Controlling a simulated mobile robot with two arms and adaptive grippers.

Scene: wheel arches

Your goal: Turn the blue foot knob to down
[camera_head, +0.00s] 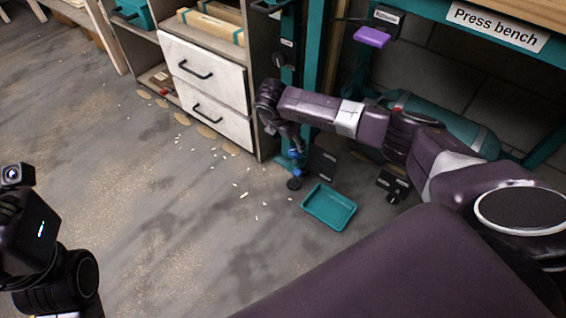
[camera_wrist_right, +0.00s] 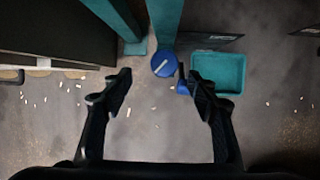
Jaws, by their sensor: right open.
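The blue foot knob (camera_wrist_right: 164,64) is a round blue disc with a pale line across it, at the base of a teal post in the right wrist view. It shows small and partly covered in the head view (camera_head: 295,154). My right gripper (camera_wrist_right: 160,95) is open and empty, pointing down towards the floor. Its fingers are spread left and right, with the knob ahead of the gap and apart from both fingers. A smaller blue piece (camera_wrist_right: 183,88) lies beside the right finger. My left gripper (camera_head: 9,209) is at the left edge, cut off and unclear.
A teal tray (camera_head: 329,206) lies on the floor right of the knob. A drawer cabinet (camera_head: 207,82) stands to the left, and teal posts and the press bench (camera_head: 497,26) rise behind. Small pale bits are scattered over open floor.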

